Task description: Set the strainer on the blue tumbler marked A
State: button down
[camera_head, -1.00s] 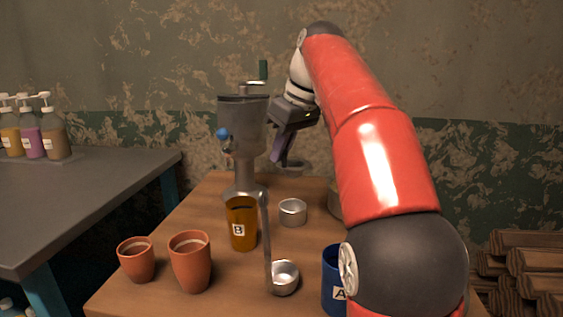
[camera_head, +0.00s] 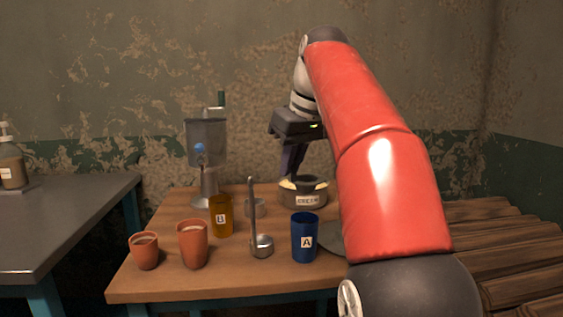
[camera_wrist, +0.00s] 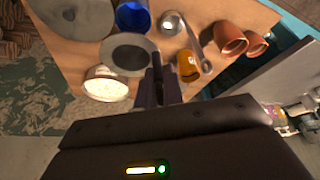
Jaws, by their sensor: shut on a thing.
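The blue tumbler marked A (camera_head: 305,240) stands upright near the table's front right; it also shows in the wrist view (camera_wrist: 133,17). My gripper (camera_head: 292,172) is shut on the handle of the strainer, a round grey disc in the wrist view (camera_wrist: 127,54). In the head view the strainer (camera_head: 305,182) looks dark and hangs over or just behind the labelled metal bowl (camera_head: 304,201); the height gap is hard to tell. The tumbler lies nearer the front than the strainer, and the two are apart.
A ladle (camera_head: 261,247) stands left of tumbler A, with amber tumbler B (camera_head: 221,216) and terracotta cups (camera_head: 192,245) further left. A grinder (camera_head: 207,150) stands at the back left.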

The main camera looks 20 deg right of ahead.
aim_at(292, 177)
jog(key=shift+f, duration=0.7)
notch_tip(292, 177, down, 6)
jog(key=b, duration=0.5)
jog(key=shift+f, duration=0.25)
jog(key=shift+p, duration=0.3)
jog(key=c, duration=1)
grip_release()
jog(key=shift+o, duration=0.2)
notch_tip(292, 177, up, 4)
jog(key=p, duration=0.4)
jog(key=shift+r, duration=0.95)
